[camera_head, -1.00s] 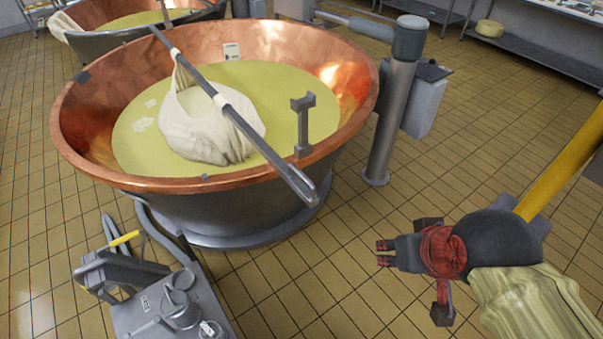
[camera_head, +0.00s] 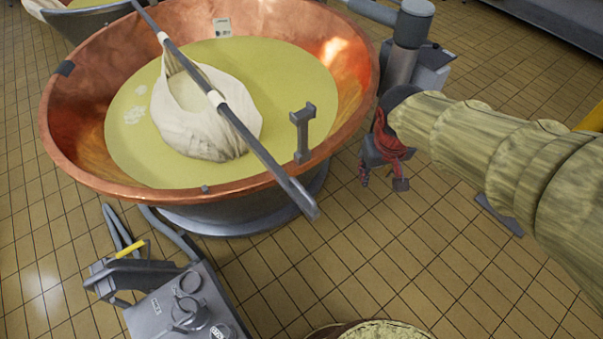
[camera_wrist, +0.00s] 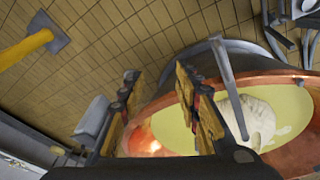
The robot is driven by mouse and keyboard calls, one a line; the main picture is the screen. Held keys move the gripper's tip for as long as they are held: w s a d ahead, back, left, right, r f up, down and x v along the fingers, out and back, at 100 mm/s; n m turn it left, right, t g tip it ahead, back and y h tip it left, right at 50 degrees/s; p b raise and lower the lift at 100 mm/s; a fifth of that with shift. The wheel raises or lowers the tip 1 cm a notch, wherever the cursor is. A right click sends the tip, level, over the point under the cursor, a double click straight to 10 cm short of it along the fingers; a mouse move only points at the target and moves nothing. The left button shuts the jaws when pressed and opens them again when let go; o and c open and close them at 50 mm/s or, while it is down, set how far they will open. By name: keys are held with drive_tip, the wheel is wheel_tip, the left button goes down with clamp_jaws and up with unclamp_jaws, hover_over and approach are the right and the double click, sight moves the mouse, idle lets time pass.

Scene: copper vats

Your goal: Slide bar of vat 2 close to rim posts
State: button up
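A copper vat (camera_head: 85,165) with a pale yellow liquid fills the left and middle of the head view. A grey bar (camera_head: 262,152) lies across it, its near end sticking out past the front rim. A white cloth bundle (camera_head: 205,125) hangs from the bar into the liquid. An upright grey post (camera_head: 302,135) stands at the right-front rim, to the right of the bar and apart from it. My gripper (camera_head: 383,172) is right of the vat, outside the rim. In the wrist view my gripper (camera_wrist: 160,90) is open and empty; the bar (camera_wrist: 231,92) is right of its fingers.
A grey column (camera_head: 402,60) stands behind my gripper. A machine with a yellow handle (camera_head: 180,305) is at the lower left. A container of pale grains (camera_head: 378,330) is at the bottom edge.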

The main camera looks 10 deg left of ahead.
drive_tip(key=w+a+f+n+p, duration=0.2)
drive_tip(key=w+a+p, duration=0.15)
drive_tip(key=a, duration=0.35)
drive_tip(key=n+g+h+p, duration=0.15)
drive_tip(key=n+p, duration=0.25)
drive_tip(key=p, duration=0.4)
approach(301, 188)
drive_tip(key=shift+x, duration=4.35)
drive_tip(key=c, duration=0.3)
clamp_jaws()
